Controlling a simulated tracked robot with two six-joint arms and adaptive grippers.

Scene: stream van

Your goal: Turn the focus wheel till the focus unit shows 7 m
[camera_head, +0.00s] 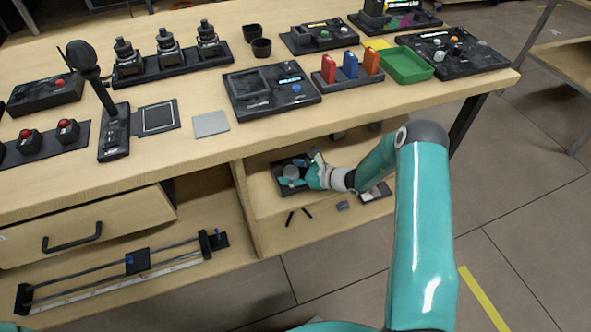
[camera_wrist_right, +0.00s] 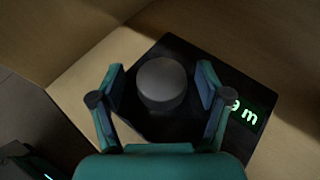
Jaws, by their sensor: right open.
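The focus unit is a dark box on the shelf under the tabletop, with its edge showing at the focus unit's top (camera_head: 281,163). In the right wrist view the focus unit (camera_wrist_right: 172,48) has a grey round focus wheel (camera_wrist_right: 161,84) on top. Its green display (camera_wrist_right: 243,112) is partly hidden by my finger; a digit that looks like 9, then "m", shows. My right gripper (camera_wrist_right: 160,82) is open, with one finger on each side of the wheel; I cannot tell whether they touch it. In the head view my right gripper (camera_head: 305,176) reaches into the shelf. My left gripper is not in view.
The tabletop (camera_head: 205,148) lies above the shelf, with a wooden divider (camera_head: 246,212) at the shelf's left. Another dark device (camera_head: 375,192) stands to the right of the gripper. Small dark items (camera_head: 298,215) lie on the shelf in front. A slider rail (camera_head: 120,270) lies lower left.

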